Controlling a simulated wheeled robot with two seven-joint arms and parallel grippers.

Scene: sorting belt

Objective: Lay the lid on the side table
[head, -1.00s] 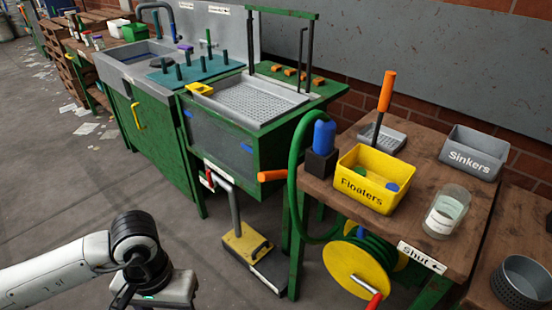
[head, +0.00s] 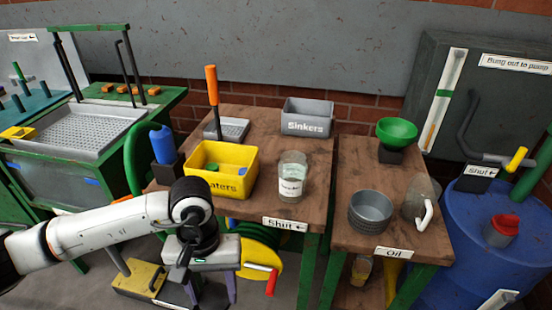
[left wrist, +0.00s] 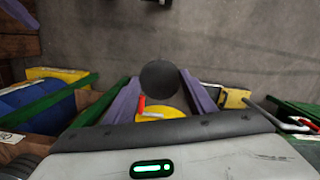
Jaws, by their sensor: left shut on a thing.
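My left gripper (head: 211,298) is low in front of the wooden tables, fingers pointing down. In the left wrist view its two purple fingers (left wrist: 160,76) are closed on a dark grey round disc (left wrist: 160,75), which looks like the lid, with the floor beyond it. I cannot tell which is the side table. My right gripper is not in view.
The left table holds a yellow bin (head: 222,168), a grey "Sinkers" bin (head: 307,118) and a glass jar (head: 292,175). The right table holds a green funnel (head: 397,131), a grey basket (head: 371,211) and a clear jug (head: 418,202). A blue drum (head: 470,235) stands at right.

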